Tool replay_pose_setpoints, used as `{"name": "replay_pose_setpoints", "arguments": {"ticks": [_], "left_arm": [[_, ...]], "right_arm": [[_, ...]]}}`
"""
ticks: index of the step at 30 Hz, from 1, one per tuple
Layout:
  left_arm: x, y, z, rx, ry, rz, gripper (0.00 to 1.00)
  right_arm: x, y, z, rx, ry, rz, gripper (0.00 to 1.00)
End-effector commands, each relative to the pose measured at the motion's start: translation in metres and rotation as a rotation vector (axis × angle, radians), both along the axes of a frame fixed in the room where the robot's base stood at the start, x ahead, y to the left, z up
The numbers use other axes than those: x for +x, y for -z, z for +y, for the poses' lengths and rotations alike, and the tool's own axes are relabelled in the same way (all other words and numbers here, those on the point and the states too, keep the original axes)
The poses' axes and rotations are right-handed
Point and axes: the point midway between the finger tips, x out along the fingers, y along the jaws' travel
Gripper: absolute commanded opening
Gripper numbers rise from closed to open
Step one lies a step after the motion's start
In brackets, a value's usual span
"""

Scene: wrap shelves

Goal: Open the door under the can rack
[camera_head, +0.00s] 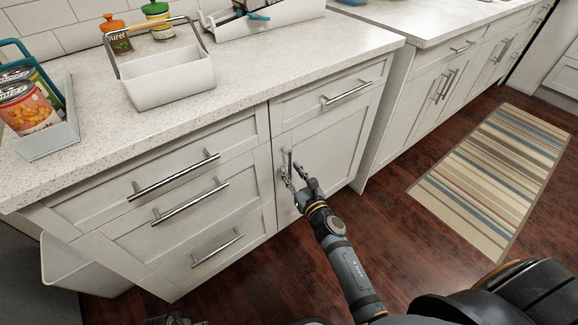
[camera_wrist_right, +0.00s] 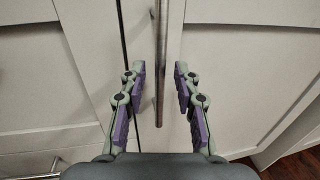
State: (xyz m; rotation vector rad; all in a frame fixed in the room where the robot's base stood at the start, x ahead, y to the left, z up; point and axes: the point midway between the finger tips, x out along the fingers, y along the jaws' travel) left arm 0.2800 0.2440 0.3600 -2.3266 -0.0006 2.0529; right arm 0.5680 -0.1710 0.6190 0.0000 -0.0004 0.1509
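A tray-like rack with cans (camera_head: 52,138) stands at the left end of the counter. A white cabinet door (camera_head: 335,140) sits right of a stack of drawers, looks closed, and has a vertical metal bar handle (camera_wrist_right: 161,60). My right gripper (camera_head: 299,180) is at this handle. In the right wrist view my right gripper (camera_wrist_right: 160,88) is open, its purple-padded fingers on either side of the handle with gaps to it. A dark part at the bottom edge of the head view may be my left gripper (camera_head: 168,320); its fingers cannot be made out.
Drawers with bar handles (camera_head: 176,174) lie left of the door. A pale panel (camera_head: 80,268) sticks out at the lower left. A white caddy (camera_head: 168,78) and jars stand on the counter. A striped rug (camera_head: 495,175) lies on the wood floor at right; the floor before the door is clear.

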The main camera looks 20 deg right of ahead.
Motion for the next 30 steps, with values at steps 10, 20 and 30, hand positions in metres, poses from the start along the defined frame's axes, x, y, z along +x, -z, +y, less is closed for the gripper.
{"name": "replay_pose_setpoints", "arguments": {"ticks": [10,20,30], "left_arm": [[0.0,0.004,0.001,0.002,0.0,-0.003,0.92],[0.0,0.004,0.001,0.002,0.0,-0.003,0.92],[0.0,0.004,0.001,0.002,0.0,-0.003,0.92]], "right_arm": [[0.019,0.001,0.003,0.0,0.0,0.001,0.31],[0.018,0.001,0.003,0.0,0.0,0.001,0.02],[0.018,0.001,0.003,0.0,0.0,0.001,0.0]]}}
